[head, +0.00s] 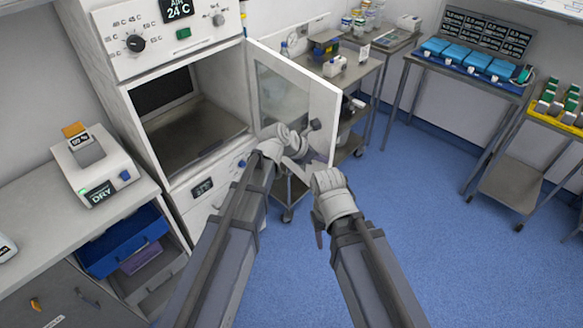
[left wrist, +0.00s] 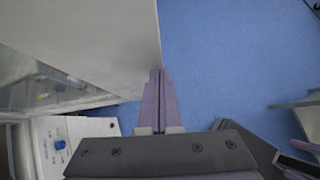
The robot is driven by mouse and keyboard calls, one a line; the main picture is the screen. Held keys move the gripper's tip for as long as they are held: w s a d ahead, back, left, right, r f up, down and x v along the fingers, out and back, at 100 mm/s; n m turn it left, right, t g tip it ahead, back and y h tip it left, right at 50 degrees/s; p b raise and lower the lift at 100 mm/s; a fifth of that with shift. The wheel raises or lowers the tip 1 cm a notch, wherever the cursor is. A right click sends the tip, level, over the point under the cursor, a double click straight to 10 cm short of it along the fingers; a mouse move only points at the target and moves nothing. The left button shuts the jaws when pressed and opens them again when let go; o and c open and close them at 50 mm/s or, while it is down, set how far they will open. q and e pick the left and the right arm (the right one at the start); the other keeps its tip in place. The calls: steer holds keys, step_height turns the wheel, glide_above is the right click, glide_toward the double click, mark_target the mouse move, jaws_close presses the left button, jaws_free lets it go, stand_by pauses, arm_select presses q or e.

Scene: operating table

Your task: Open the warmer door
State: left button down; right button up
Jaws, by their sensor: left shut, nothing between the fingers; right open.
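The warmer (head: 110,85) is the white cabinet at the left, with a dial and a display on its upper panel. Its door (head: 326,103) stands wide open, swung out to the right, and the dark empty-looking chamber (head: 188,125) shows. My left gripper (head: 303,148) is shut and empty in front of the door's inner face, near its lower free part. In the left wrist view the shut fingers (left wrist: 158,88) lie by the edge of the white door panel (left wrist: 95,35); I cannot tell whether they touch. My right gripper (head: 319,232) is open and empty, lower, right of the door.
A counter with a white DRY device (head: 92,165) and blue drawer (head: 125,240) is at the left. A grey cart (head: 365,75) stands behind the door. Tables with blue packs (head: 470,60) and a yellow rack (head: 560,118) are at the right. Blue floor is clear at centre right.

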arm_select(q)
steer(key=w+d, duration=0.8)
steer(key=w, duration=0.1)
steer(key=shift+w+d, duration=0.25)
steer(key=shift+d, duration=0.15)
steer(key=shift+s+a, duration=0.1)
